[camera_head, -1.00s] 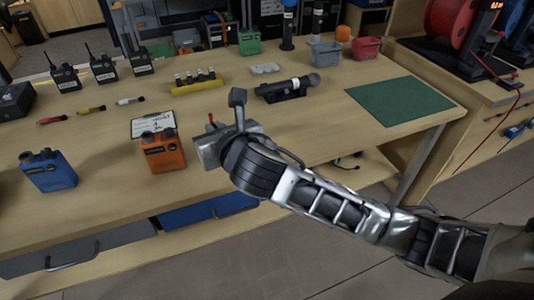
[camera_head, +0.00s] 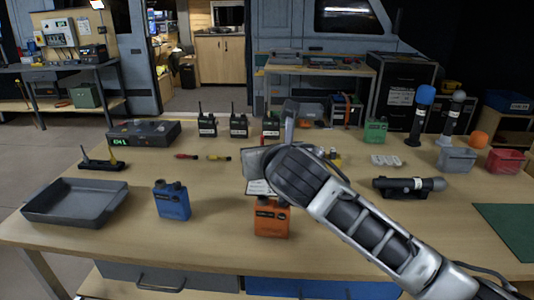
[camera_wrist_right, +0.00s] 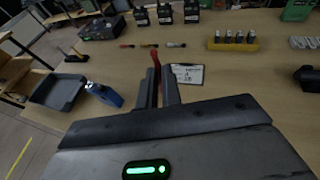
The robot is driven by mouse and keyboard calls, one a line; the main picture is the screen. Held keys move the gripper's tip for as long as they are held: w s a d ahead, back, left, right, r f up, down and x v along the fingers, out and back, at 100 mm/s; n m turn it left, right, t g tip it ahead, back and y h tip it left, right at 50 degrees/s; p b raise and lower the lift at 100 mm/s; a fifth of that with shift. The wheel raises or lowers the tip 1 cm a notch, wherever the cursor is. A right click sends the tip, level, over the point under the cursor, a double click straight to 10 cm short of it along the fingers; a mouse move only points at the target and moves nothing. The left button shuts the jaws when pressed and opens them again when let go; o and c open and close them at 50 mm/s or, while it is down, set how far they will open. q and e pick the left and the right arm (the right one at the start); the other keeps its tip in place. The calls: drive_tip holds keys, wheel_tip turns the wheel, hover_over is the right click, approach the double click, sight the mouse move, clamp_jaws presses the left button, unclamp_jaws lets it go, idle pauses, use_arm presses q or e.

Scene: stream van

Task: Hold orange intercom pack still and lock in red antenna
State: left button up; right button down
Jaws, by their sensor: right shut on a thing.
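The orange intercom pack (camera_head: 271,220) stands upright near the table's front edge in the head view, with my right arm above it. My right gripper (camera_head: 257,163) appears above and behind the pack's top, partly hidden by its own wrist. In the right wrist view the gripper (camera_wrist_right: 159,80) is shut on the red antenna (camera_wrist_right: 155,62), whose red tip shows between the fingers. I cannot see the antenna's lower end. My left gripper is in neither view.
A blue pack (camera_head: 172,200) stands left of the orange one, beside a grey tray (camera_head: 76,204). A white card (camera_head: 259,187) lies behind the orange pack. Black radios (camera_head: 239,126) stand farther back. A dark microphone-like item (camera_head: 409,187) lies to the right.

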drive_tip(key=shift+f, duration=1.75)
